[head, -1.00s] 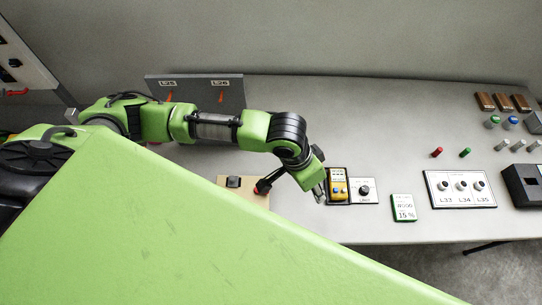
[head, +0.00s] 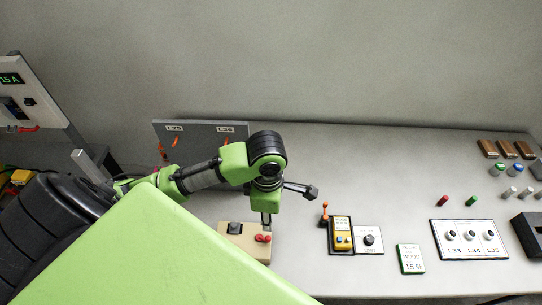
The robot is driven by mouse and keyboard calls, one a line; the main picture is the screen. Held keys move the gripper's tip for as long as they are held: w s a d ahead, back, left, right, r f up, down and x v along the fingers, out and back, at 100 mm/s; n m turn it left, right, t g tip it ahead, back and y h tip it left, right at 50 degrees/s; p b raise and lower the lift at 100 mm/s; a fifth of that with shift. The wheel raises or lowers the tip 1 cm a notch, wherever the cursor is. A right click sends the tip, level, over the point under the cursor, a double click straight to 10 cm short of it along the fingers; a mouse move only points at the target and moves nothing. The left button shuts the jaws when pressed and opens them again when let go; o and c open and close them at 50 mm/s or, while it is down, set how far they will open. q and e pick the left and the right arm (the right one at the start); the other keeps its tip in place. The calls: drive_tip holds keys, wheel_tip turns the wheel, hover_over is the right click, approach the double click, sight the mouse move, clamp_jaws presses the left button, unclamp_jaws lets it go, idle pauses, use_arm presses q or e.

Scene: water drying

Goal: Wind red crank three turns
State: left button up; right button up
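A red crank-like part (head: 263,238) sits on a beige box (head: 233,250) at the table's front edge in the head view; its exact shape is too small to tell. My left gripper (head: 267,220) points down just above and behind it. Whether its fingers touch the red part or are open or shut cannot be told. Another red handle (head: 28,129) sticks out under the wall panel at far left, well away from the gripper. My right gripper is not in view.
A yellow meter (head: 342,239) and an orange-topped lever (head: 324,211) stand right of the gripper. A grey board (head: 205,132) with orange levers stands behind my arm. A moisture card (head: 411,259) and a knob panel (head: 467,238) lie further right. The table's middle back is clear.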

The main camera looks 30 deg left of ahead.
sight(268, 237)
use_arm(q)
drive_tip(key=shift+n, duration=0.3)
wheel_tip(268, 237, down, 14)
drive_tip(key=shift+a+r+p, duration=0.1)
drive_tip(key=shift+p, duration=0.75)
clamp_jaws()
